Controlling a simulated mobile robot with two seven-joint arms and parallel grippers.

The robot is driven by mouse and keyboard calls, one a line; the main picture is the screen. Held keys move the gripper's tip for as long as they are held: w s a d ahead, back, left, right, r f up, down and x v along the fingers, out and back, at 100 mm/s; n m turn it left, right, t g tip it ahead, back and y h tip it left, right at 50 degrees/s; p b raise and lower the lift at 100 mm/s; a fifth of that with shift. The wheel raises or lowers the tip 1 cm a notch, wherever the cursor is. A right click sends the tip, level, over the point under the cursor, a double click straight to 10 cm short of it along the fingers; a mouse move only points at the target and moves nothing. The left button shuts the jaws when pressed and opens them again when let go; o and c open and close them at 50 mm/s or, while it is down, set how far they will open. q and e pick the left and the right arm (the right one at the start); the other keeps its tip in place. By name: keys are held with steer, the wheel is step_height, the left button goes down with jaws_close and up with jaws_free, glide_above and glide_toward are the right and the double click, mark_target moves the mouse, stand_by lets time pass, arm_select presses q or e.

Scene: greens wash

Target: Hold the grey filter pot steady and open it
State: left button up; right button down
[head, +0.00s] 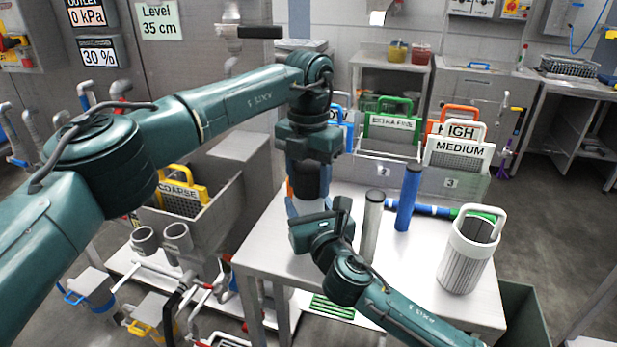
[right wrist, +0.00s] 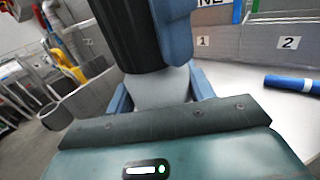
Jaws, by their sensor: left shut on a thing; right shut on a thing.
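The grey filter pot (right wrist: 165,88) stands between both grippers, its light grey body showing in the right wrist view. A black ribbed cap (right wrist: 128,30) sits on top of it. My right gripper (right wrist: 160,95) is shut around the grey body, with a blue finger on each side. In the head view my left gripper (head: 311,180) comes down from above, shut on the black cap. My right gripper (head: 308,212) comes in low from the front right. The pot's body is mostly hidden there by my grippers and arms. I cannot tell whether the cap has turned.
On the steel table (head: 425,290), a grey cylinder (head: 371,230) and a blue cylinder (head: 408,200) stand to the right. A slotted white basket (head: 465,262) stands at the right edge. A blue tube (head: 435,210) lies behind. Labelled screens, including MEDIUM (head: 458,155), stand at the back.

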arm_select(q)
steer(key=n, duration=0.6)
steer(key=shift+n, duration=0.3)
steer(key=n, duration=1.4)
steer(key=shift+r, duration=0.1)
steer(key=shift+r, duration=0.1)
steer(key=shift+r, duration=1)
